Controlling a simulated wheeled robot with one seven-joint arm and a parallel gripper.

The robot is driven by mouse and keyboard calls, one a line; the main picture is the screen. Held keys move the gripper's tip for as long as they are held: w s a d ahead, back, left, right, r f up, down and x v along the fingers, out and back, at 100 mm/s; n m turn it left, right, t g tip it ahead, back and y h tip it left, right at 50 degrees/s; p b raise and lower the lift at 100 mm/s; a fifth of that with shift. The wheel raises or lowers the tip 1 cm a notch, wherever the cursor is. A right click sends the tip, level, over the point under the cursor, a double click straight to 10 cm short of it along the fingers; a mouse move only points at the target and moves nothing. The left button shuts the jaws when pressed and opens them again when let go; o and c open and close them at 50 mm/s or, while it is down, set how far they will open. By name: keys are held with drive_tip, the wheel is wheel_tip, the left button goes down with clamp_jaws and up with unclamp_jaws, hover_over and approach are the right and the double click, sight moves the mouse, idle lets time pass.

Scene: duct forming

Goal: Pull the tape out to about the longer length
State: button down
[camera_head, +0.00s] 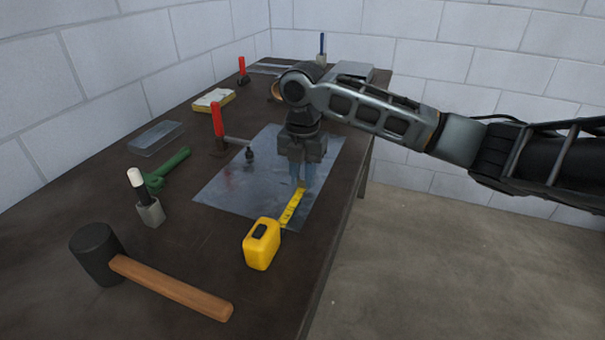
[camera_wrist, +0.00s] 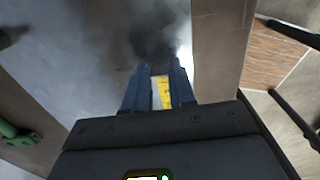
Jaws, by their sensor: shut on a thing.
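The yellow tape measure (camera_head: 262,245) stands on the dark table near its right edge, just off the near corner of the metal sheet. Its yellow tape (camera_head: 292,208) is pulled out a short way over the sheet (camera_head: 235,190), away from the case. My gripper (camera_head: 301,184) points down over the sheet and is shut on the tape's free end. In the wrist view, a piece of the yellow tape (camera_wrist: 163,92) shows between the blue fingers (camera_wrist: 158,75). The case is out of the wrist view. I cannot read the marks on the tape.
A mallet (camera_head: 170,285) lies at the near left. The sheet's far part is bare.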

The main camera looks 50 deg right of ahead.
drive_tip(key=shift+d, duration=0.15)
drive_tip(key=w+d, duration=0.1)
drive_tip(key=d, duration=0.3)
drive_tip(key=w+d+b, duration=0.1)
drive_tip(key=w+d, duration=0.1)
drive_tip(key=d, duration=0.1)
drive_tip(key=w+d+b, duration=0.1)
drive_tip(key=d, duration=0.3)
drive_tip(key=shift+w+d, duration=0.2)
drive_tip(key=shift+d, duration=0.15)
drive_tip(key=c, duration=0.9)
unclamp_jaws()
drive_tip(key=shift+r+b, duration=0.3)
drive_tip(key=shift+r, duration=3.6)
